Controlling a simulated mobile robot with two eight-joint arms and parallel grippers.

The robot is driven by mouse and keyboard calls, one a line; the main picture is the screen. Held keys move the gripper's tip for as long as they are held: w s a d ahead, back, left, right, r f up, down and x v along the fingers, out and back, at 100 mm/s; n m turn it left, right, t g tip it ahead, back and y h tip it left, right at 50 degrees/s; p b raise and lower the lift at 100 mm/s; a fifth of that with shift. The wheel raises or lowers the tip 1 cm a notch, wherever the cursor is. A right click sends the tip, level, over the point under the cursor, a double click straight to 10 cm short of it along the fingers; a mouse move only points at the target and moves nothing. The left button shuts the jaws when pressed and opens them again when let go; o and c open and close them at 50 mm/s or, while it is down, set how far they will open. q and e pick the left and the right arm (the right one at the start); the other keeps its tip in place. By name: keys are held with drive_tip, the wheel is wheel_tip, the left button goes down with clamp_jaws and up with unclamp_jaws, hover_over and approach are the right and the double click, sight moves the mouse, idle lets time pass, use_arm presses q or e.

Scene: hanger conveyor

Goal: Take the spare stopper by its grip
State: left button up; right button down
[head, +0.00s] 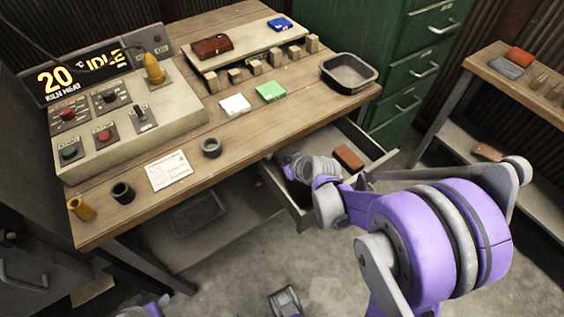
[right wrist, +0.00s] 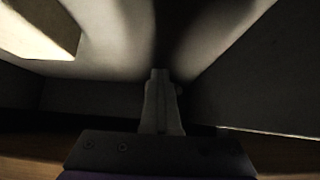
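No object that I can surely name as the spare stopper shows. A yellow tapered piece (head: 153,70) stands upright on the control panel, and a short yellow cylinder (head: 82,208) stands at the table's near left corner. My right gripper (head: 288,160) is at the open drawer (head: 299,214), low beside the table edge. In the right wrist view its grey fingers (right wrist: 160,80) look close together in a dark space with pale walls. Whether anything is between them cannot be seen. My left gripper is not clearly in view.
A brown block (head: 349,158) lies in the drawer. A dark ring (head: 211,147), a dark cup (head: 122,192), a white card (head: 170,171) and a grey tray (head: 350,72) are on the table (head: 235,137). A green cabinet (head: 350,35) stands behind.

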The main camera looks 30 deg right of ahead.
drive_tip(key=s+d+r+p, duration=0.1)
drive_tip(key=s+d+r, duration=0.1)
drive_tip(key=d, duration=0.2)
drive_tip(key=s+d+r+p, duration=0.1)
drive_tip(key=s+d+r, duration=0.1)
drive_tip(key=d+r, duration=0.1)
drive_tip(key=s+d+r, duration=0.2)
drive_tip(key=d, duration=0.3)
drive_tip(key=shift+s+r+p, duration=0.35)
drive_tip(key=shift+p, duration=0.05)
drive_tip(key=shift+a, duration=0.1)
drive_tip(key=shift+c, duration=1.6)
unclamp_jaws()
